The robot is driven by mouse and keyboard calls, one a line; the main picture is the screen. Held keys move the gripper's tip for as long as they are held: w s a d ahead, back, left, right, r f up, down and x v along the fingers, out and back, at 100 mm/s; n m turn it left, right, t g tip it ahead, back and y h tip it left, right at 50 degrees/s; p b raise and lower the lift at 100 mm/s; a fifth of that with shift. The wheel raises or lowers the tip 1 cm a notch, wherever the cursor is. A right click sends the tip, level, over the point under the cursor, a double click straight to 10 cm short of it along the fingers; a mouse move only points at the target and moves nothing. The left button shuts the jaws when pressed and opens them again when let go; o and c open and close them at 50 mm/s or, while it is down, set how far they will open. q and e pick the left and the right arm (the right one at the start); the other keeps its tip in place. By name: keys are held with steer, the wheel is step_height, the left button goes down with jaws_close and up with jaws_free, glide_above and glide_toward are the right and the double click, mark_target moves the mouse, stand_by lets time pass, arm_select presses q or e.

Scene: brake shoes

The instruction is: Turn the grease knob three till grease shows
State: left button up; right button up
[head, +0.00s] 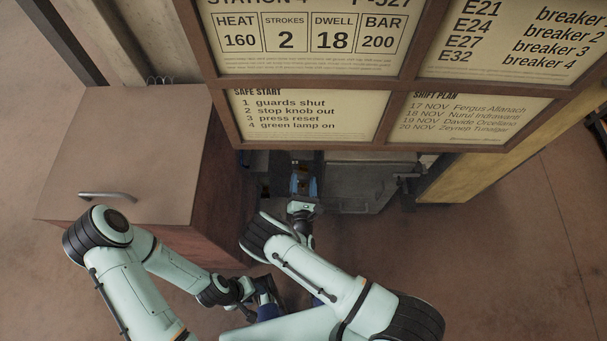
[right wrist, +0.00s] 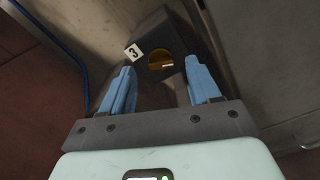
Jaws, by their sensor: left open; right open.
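A brass-coloured round knob (right wrist: 161,66) with a lighter bar across it sits in a dark housing (right wrist: 178,42). A white tag marked 3 (right wrist: 133,53) is beside it on the left. My right gripper (right wrist: 160,68) is open, its blue fingers apart on either side of the knob's lower part; I cannot tell whether they touch it. In the head view, my right gripper (head: 304,186) is in the dark space below the board. I cannot make out any grease.
A large framed board (head: 378,84) with notices hangs over the work area and hides much behind it. A brown cabinet (head: 140,150) with a handle stands at left. A grey machine box (head: 357,184) is right of my right gripper. Open floor (head: 530,230) lies at right.

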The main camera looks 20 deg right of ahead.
steer(key=v, duration=1)
